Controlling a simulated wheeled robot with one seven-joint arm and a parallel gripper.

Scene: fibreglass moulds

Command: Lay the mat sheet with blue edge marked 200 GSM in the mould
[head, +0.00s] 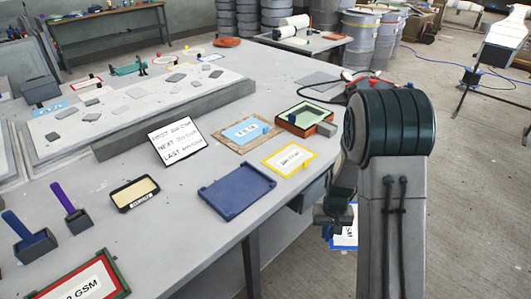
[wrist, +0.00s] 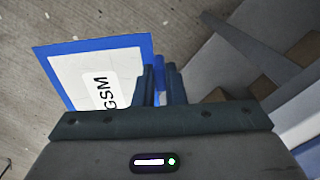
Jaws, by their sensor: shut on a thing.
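My gripper (head: 335,213) is shut on a white mat sheet with a blue edge (wrist: 80,62). The sheet hangs off the right side of the table, and part of it shows below my gripper in the head view (head: 345,238). In the wrist view my fingers (wrist: 160,82) pinch its right side. Its label reads "GSM"; the number is hidden.
A yellow-edged sheet (head: 289,158) lies near the table's right edge. A light-blue sheet (head: 246,132), a white sign with three lines of writing (head: 178,142), a black-rimmed cream tray (head: 134,192) and a red-and-green framed sheet (head: 84,283) are around it. The table front is partly bare.

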